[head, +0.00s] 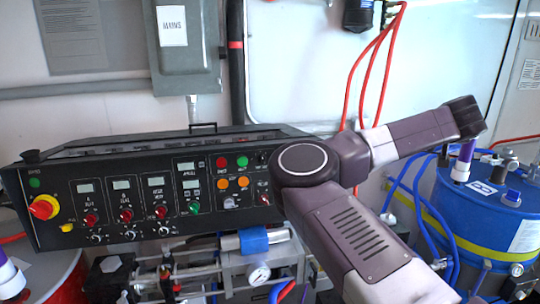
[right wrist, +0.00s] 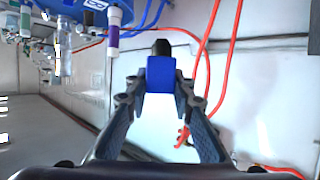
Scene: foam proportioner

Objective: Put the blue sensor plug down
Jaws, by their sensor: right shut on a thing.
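The blue sensor plug (right wrist: 160,73), a blue block with a dark round end, is held between the fingertips of my right gripper (right wrist: 160,88) in the right wrist view. The gripper is shut on it, and the plug appears clear of any surface. In the head view my right arm reaches to the right, towards the blue drum (head: 488,215). Its gripper and the plug cannot be made out there. My left gripper is in neither view.
A black control panel (head: 150,190) with knobs and lights stands at left, above pump hardware with a gauge (head: 258,274). Red hoses (head: 362,75) hang on the back wall. A white and purple tube (head: 462,160) stands on the drum. Blue hoses (head: 425,205) run beside it.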

